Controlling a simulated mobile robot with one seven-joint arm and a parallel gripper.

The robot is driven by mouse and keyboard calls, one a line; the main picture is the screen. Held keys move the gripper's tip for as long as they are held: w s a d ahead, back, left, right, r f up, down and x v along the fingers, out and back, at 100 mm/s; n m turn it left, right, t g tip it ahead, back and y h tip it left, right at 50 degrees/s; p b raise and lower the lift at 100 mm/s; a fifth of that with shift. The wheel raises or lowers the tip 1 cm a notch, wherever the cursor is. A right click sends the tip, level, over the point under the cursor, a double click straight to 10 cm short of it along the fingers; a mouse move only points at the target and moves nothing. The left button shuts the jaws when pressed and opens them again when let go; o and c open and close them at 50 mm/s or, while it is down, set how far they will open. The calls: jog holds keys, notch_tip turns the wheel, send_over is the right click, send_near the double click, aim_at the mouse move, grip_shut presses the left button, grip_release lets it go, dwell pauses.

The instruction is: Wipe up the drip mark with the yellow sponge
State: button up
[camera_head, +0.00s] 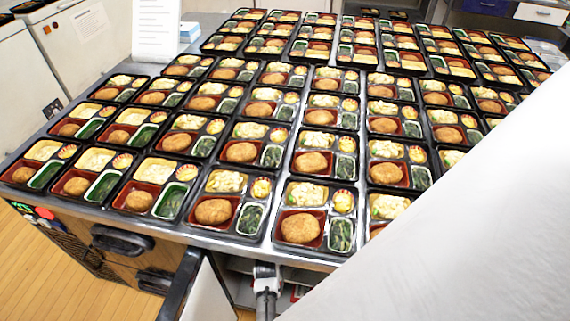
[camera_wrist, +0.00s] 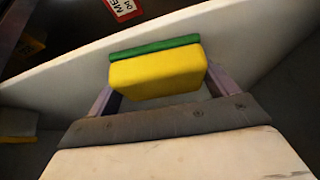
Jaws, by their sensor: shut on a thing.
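The yellow sponge (camera_wrist: 155,76) has a green layer along its far side. It shows in the wrist view, held between the two fingers of my gripper (camera_wrist: 160,92). My gripper is shut on it. A pale panel or wall lies just beyond the sponge; I cannot tell whether the sponge touches it. The drip mark cannot be made out in either view. I cannot make out the sponge or the gripper's fingers in the head view.
Many filled bento trays (camera_head: 240,192) cover the metal table (camera_head: 258,238). A large white surface (camera_head: 480,235) blocks the lower right of the head view. A drawer or door stands open below the table's front edge. A red-and-white label (camera_wrist: 122,7) shows beyond the pale panel.

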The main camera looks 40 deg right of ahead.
jog(key=shift+w+d+f+b, duration=0.1)
jog(key=shift+w+d+b, duration=0.55)
jog(key=shift+w+d, duration=0.65)
jog(key=shift+w+d+r+b, duration=0.1)
jog(key=shift+w+d+b, duration=0.55)
jog(key=shift+w+d, duration=0.6)
jog(key=shift+w+d+f+b, duration=0.1)
jog(key=shift+w+d+b, duration=0.75)
jog(key=shift+d, duration=0.75)
jog(key=shift+w, duration=0.15)
notch_tip(320, 180, up, 6)
jog(key=p, duration=0.6)
